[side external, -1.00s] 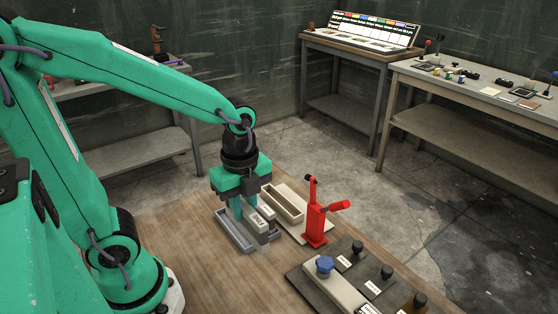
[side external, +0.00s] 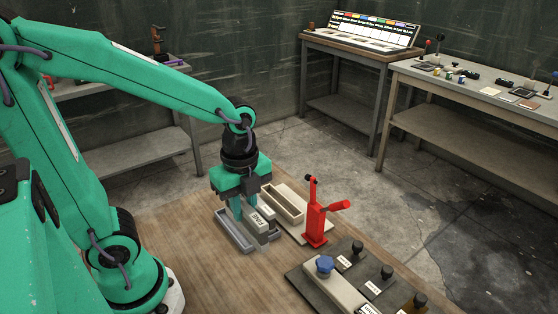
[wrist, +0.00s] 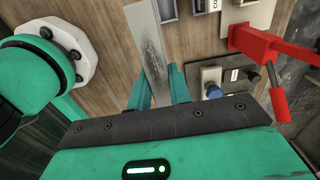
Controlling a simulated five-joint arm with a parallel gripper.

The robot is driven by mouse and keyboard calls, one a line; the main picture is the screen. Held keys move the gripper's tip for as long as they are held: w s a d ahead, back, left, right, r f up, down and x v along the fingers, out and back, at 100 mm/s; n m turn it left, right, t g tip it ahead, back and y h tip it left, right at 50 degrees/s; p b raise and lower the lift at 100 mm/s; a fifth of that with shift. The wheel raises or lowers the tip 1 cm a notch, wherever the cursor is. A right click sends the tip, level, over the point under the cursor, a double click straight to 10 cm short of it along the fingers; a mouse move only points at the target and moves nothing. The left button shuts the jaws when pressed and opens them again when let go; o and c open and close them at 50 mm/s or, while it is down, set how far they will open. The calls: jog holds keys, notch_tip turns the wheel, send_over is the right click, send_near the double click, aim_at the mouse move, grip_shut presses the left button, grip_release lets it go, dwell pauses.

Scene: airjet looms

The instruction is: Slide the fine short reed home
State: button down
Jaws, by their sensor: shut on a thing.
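The fine reed, a pale bar labelled FINE (side external: 262,219), is held low between the fingers of my gripper (side external: 246,213). In the wrist view it is a long grey bar (wrist: 152,45) running away between the two fingers (wrist: 160,92). My gripper is shut on it, pointing down. The reed is by a grey open tray (side external: 226,226) on the wooden table; whether it touches the tray or table I cannot tell. A cream slotted holder (side external: 297,216) lies just right of it. The fingers hide part of the reed.
A red lever clamp (side external: 315,222) stands upright at the holder's right end. A dark plate with a blue knob (side external: 325,265) and several black knobs is at the front right. The wooden table (side external: 200,275) is bare at the front left.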

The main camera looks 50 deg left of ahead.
aim_at(245, 204)
notch_tip(245, 204, up, 11)
jog(key=w+a+r, duration=0.1)
jog(key=w+a, duration=0.3)
jog(key=w, duration=0.5)
jog(key=w+a+f, duration=0.1)
jog(key=w+a, duration=0.7)
jog(key=w, duration=0.1)
notch_tip(245, 204, down, 12)
jog(key=shift+s+d, duration=0.2)
jog(key=shift+d, duration=0.1)
jog(key=shift+f, duration=0.1)
dwell(0.4)
jog(key=shift+f, duration=2.65)
jog(key=shift+f, duration=1.6)
